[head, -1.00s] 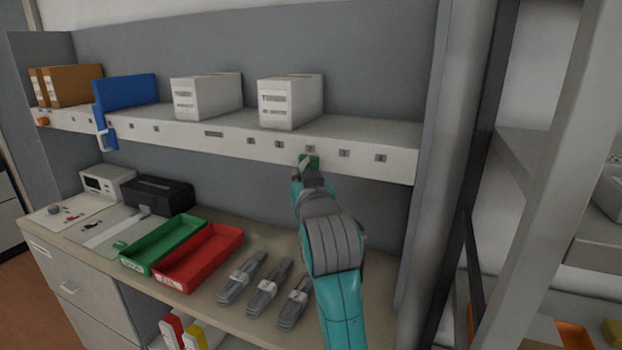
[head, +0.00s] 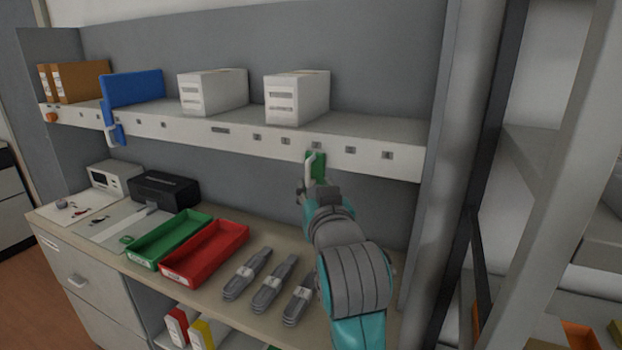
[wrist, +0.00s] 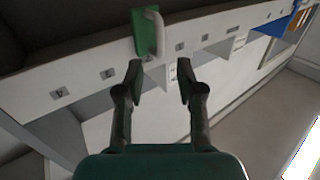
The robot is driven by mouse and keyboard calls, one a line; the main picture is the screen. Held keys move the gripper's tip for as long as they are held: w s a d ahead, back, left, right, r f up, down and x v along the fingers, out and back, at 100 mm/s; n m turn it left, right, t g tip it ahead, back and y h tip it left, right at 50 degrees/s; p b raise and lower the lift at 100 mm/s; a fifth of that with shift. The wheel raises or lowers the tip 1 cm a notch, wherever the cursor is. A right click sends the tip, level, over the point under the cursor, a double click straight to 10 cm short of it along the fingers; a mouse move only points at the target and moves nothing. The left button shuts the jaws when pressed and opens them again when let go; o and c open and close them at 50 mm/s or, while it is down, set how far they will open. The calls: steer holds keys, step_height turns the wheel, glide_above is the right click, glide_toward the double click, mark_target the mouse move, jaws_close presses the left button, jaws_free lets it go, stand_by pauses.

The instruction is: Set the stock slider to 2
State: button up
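A green slider (head: 317,167) with a white handle hangs on the front rail of the shelf, at the third of the marks right of the rail's long label. In the wrist view the green slider (wrist: 144,36) is beside the mark 3, on the side away from 4; its own mark is hidden there. My gripper (wrist: 160,72) is open and empty, its two fingers apart just short of the white handle. In the head view my gripper (head: 308,190) is just below the slider, partly hidden by my wrist.
A blue slider (head: 115,133) hangs on the left part of the rail (head: 190,138). White boxes (head: 297,98) and a blue binder stand on the shelf above. Green and red trays (head: 203,255) and grey bundles lie on the counter below.

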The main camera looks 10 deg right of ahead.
steer(key=s, duration=0.5)
steer(key=shift+a, duration=0.1)
steer(key=shift+w+f, duration=0.1)
steer(key=s+d+f+n+g, duration=0.1)
steer(key=s+f, duration=0.4)
steer(key=f, duration=0.5)
steer(key=s+d+f+y, duration=0.1)
steer(key=s+f, duration=0.4)
steer(key=f, duration=0.5)
steer(key=s+d+f+n+g, duration=0.15)
steer(key=s+f, duration=0.35)
steer(key=f, duration=0.6)
steer(key=s+d+f+m, duration=0.1)
steer(key=s+f, duration=0.2)
steer(key=s, duration=1.2)
steer(key=s+d+f+m, duration=0.1)
steer(key=s+d+f, duration=0.1)
steer(key=s, duration=1.3)
steer(key=shift+f+g, duration=0.35)
steer(key=shift+f, duration=0.3)
